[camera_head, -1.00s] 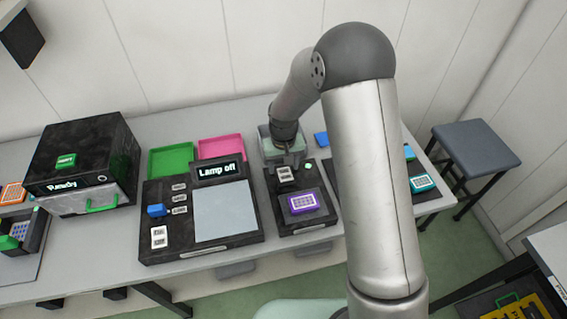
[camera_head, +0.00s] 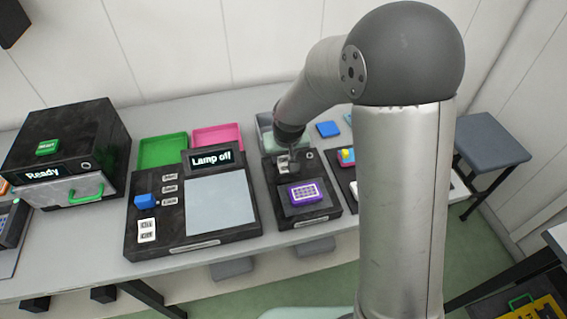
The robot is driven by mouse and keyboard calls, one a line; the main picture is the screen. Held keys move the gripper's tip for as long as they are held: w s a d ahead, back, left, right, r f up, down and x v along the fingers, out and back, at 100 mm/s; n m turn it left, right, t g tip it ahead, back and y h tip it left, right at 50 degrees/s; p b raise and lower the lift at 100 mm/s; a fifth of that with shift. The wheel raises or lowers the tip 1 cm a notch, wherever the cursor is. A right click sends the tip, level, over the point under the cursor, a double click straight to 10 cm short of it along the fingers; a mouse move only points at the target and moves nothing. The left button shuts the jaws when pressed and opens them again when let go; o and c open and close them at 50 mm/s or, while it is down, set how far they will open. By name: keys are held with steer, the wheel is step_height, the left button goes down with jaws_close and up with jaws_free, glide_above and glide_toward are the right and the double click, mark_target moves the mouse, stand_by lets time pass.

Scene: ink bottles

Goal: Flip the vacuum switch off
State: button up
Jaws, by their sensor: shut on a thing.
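A small black unit (camera_head: 318,212) on the bench carries a purple well plate (camera_head: 307,193), and I take it to be the vacuum unit. The vacuum switch sits at its back left, by white labels, and is mostly hidden by my gripper (camera_head: 289,157). My gripper points down over that spot and is shut on the switch. The fingers are small and dark here, and I cannot tell whether the switch stands at on or off. A round pale spot (camera_head: 309,156) shows on the unit right of my gripper.
Left stands a black lamp unit (camera_head: 143,243) with a blue switch (camera_head: 146,201) and a "Lamp off" display (camera_head: 212,160). Green (camera_head: 163,152) and pink (camera_head: 216,138) trays lie behind it. A black box reading "Ready" (camera_head: 70,141) is far left. A grey stool (camera_head: 490,145) stands right.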

stand_by(0.4)
steer(key=o, duration=1)
steer(key=shift+s+r, duration=0.1)
steer(key=shift+r, duration=0.05)
steer(key=v, duration=1.7)
steer(key=shift+s+b, duration=0.3)
steer(key=shift+s, duration=0.05)
steer(key=s+d+f+g, duration=0.1)
steer(key=s+d+f, duration=0.1)
steer(key=s+d, duration=0.2)
steer(key=s+d+f+m+g, duration=0.1)
steer(key=s+d, duration=0.3)
steer(key=s, duration=0.5)
steer(key=s+d+f+m, duration=0.1)
steer(key=s+d+f, duration=0.3)
steer(key=s, duration=0.3)
steer(key=shift+d+g+h, duration=0.25)
steer(key=shift+g+h, duration=0.05)
steer(key=shift+g, duration=0.1)
